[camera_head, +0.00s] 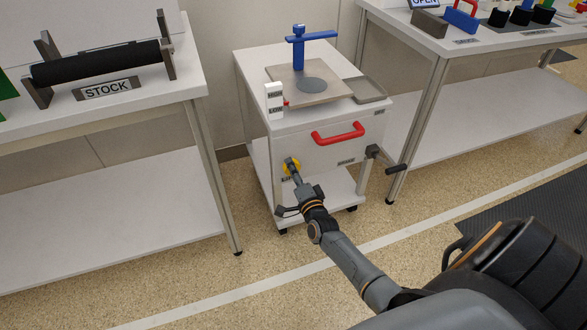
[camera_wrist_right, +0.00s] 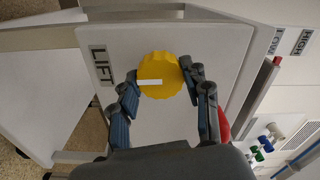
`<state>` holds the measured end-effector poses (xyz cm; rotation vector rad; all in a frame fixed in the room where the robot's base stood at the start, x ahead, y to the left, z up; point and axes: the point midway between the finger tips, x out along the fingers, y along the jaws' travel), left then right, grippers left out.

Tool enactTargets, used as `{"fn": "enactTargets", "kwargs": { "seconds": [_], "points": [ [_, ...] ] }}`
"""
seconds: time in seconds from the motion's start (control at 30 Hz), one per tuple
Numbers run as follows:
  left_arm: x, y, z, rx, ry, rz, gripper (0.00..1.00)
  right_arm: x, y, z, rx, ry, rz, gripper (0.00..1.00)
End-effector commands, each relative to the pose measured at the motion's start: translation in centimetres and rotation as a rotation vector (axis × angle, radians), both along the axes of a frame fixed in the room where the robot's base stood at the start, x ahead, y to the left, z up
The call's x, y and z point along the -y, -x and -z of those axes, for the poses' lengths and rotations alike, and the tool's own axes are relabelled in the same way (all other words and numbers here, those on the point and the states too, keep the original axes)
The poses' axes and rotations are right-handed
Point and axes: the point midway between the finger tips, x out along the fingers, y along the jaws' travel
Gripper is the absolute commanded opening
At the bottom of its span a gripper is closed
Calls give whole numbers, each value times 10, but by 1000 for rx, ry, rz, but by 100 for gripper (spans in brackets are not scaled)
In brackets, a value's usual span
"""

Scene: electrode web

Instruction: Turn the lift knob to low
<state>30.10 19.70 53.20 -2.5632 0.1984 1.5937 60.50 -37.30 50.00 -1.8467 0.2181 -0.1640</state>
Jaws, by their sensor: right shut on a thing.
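The yellow lift knob (camera_wrist_right: 160,75) is on the white front panel of the cart, beside the LIFT label (camera_wrist_right: 102,65). A white mark on its face runs from near the centre toward the label. My right gripper (camera_wrist_right: 161,77) is shut on the knob, one finger on each side of its rim. In the head view the knob (camera_head: 291,166) is partly hidden behind the right gripper (camera_head: 294,172). A white gauge (camera_head: 274,100) with HIGH and LOW labels stands at the cart's front left corner; a red pointer (camera_wrist_right: 277,60) is beside LOW. My left gripper is out of view.
A red drawer handle (camera_head: 339,133) and a dark crank (camera_head: 388,160) are to the right of the knob. A blue post (camera_head: 298,50) and a grey plate (camera_head: 300,90) are on the cart top. A STOCK table (camera_head: 198,80) stands left, another table (camera_head: 437,45) right.

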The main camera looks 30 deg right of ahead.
Motion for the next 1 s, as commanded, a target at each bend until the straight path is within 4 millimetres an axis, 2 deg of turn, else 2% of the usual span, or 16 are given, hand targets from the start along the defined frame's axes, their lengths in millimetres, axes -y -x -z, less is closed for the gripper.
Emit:
{"fn": "enactTargets", "kwargs": {
  "seconds": [0.17, 0.8, 1.0],
  "points": [
    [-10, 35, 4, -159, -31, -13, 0, -1, 0, 0, -44, 163, -1, 16],
    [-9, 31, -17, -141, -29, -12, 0, -1, 1, 1, -184, 753, -2, 16],
    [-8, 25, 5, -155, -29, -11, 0, 0, 1, 2, -229, 937, -2, 16]
  ]
}}
